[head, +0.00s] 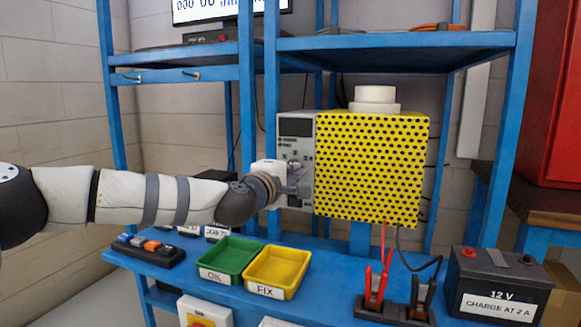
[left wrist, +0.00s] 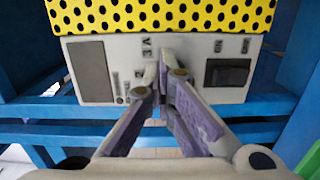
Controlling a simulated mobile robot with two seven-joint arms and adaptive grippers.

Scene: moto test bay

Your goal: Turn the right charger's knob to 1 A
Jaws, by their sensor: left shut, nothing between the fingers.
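The charger (head: 370,165) has a yellow case with black dots and a grey front panel (head: 297,150) facing left. The left wrist view shows this panel (left wrist: 195,52) with a dark display (left wrist: 90,72) at left, a black switch (left wrist: 228,73) at right and small lettering. My left gripper (head: 303,188) is at the panel's lower part. In the left wrist view its fingers (left wrist: 163,72) are shut and empty, tips over the panel's middle. I cannot tell whether they touch it. I cannot make out the knob or its setting; the fingers cover that area. My right gripper is not in view.
A black battery (head: 497,285) labelled "12 V" and "CHARGE AT 2 A" stands at right. Red and black clamps (head: 376,285) stand beside it. A green OK tray (head: 230,258) and yellow FIX tray (head: 277,270) lie below my gripper. Blue shelf posts (head: 247,100) stand close by.

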